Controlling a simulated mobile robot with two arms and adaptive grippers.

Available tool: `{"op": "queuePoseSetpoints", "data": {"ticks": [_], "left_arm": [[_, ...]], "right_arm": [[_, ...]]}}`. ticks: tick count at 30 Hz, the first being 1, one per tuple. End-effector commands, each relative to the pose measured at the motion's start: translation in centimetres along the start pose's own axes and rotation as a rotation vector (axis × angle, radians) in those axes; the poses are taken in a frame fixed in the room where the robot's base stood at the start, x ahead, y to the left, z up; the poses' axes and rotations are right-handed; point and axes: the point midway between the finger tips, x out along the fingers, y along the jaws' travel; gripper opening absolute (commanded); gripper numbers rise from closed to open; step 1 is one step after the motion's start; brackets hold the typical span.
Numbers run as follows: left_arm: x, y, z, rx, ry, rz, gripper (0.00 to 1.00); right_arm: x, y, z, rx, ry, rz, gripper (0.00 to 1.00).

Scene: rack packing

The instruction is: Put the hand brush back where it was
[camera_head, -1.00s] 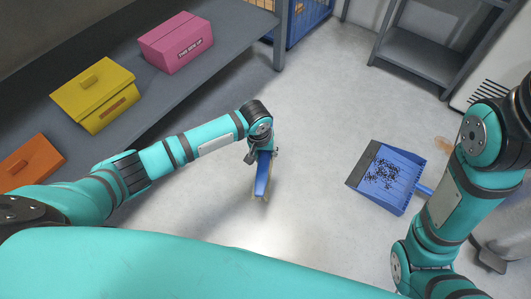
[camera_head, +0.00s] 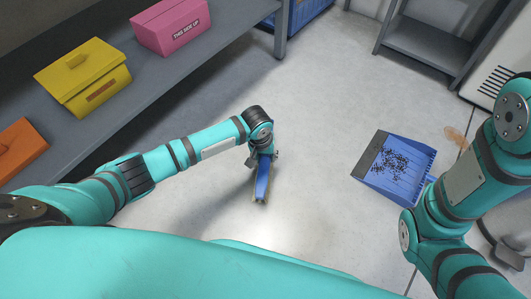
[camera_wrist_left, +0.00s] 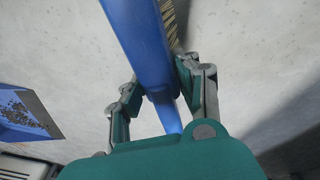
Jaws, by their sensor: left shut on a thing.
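The blue hand brush (camera_head: 262,184) hangs from my left gripper (camera_head: 262,158) in the middle of the head view. In the left wrist view the brush (camera_wrist_left: 137,38) runs up from between the fingers of my left gripper (camera_wrist_left: 152,88), with pale bristles along its right side. The left gripper is shut on its handle. In the head view the brush points down toward the floor; whether it touches the floor I cannot tell.
A blue dustpan (camera_head: 412,178) holding dark debris lies on the floor (camera_head: 330,130) to the right, near my right arm. A grey shelf (camera_head: 150,98) with orange (camera_head: 18,148), yellow (camera_head: 84,78) and pink (camera_head: 171,27) boxes is at left. Another grey rack (camera_head: 420,52) stands at the back right.

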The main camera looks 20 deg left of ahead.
Motion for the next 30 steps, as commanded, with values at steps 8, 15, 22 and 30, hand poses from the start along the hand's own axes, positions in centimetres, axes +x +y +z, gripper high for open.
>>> {"op": "queuePoseSetpoints", "data": {"ticks": [8,15,22,30], "left_arm": [[0.5,0.0,0.1,0.0,0.0,0.001,0.0],[0.5,0.0,0.1,0.0,0.0,0.001,0.0],[0.8,0.0,0.1,0.0,0.0,0.001,0.0],[1.3,0.0,0.2,0.0,0.0,0.002,0.0]], "right_arm": [[-0.1,0.0,0.0,0.0,0.0,0.0,0.49],[-0.1,0.0,0.0,0.0,-0.001,0.0,0.49],[-0.2,0.0,0.0,0.0,-0.002,0.0,0.49],[-0.2,0.0,0.0,0.0,-0.002,0.0,0.49]]}}
